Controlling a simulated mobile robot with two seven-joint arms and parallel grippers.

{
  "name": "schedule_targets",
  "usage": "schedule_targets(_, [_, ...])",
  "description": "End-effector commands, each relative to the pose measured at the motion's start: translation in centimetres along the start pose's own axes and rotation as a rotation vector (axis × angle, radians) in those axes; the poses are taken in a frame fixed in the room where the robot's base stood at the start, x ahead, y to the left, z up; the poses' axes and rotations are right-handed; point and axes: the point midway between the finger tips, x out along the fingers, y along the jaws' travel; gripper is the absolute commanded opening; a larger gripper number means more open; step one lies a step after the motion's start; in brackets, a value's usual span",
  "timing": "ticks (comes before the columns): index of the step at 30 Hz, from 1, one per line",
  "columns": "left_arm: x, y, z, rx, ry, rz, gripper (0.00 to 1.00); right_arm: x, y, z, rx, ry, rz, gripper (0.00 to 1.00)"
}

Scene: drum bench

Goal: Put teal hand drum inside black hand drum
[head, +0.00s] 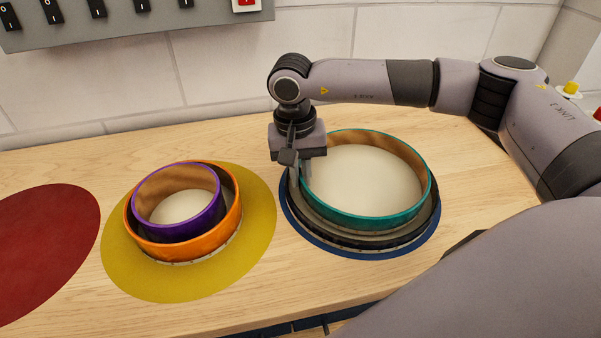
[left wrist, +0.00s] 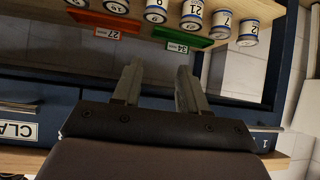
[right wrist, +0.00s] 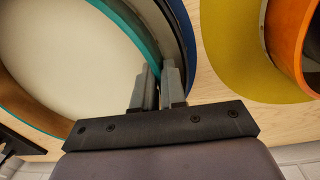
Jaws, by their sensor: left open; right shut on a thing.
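The teal hand drum (head: 375,221), a wide ring with a pale inside, sits over the black hand drum (head: 400,238) on the right of the bench. The teal rim stands above the black one; I cannot tell whether it rests on the bottom. My right gripper (head: 302,178) is shut on the teal drum's left wall. In the right wrist view the teal wall (right wrist: 130,30) runs between the fingers (right wrist: 158,90), with the black drum beside it. My left gripper (left wrist: 160,85) shows only in the left wrist view, open and empty, away from the drums.
A blue mat (head: 290,222) lies under the black drum. To the left, a purple drum (head: 217,213) sits inside an orange drum (head: 235,225) on a yellow mat (head: 150,281). A bare red mat (head: 45,245) lies further left. A switch panel (head: 120,24) hangs on the wall.

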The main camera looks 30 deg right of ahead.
Motion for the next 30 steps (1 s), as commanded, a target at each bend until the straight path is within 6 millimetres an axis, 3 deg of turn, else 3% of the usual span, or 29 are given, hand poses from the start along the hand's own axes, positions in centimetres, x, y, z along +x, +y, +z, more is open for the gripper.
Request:
schedule_targets(17, [0.4, 0.0, 0.6, 0.000, 0.000, 0.000, 0.43, 1.4, -0.1, 0.0, -0.001, 0.001, -0.001, 0.00])
schedule_targets(18, [0.3, 0.0, 0.5, 0.000, 0.000, 0.000, 0.43, 1.3, -0.1, 0.0, -0.001, 0.001, -0.002, 0.21])
schedule_targets(30, [0.0, 0.0, 0.1, 0.000, 0.000, 0.000, 0.43, 0.8, -0.1, 0.0, -0.001, 0.001, -0.002, 0.21])
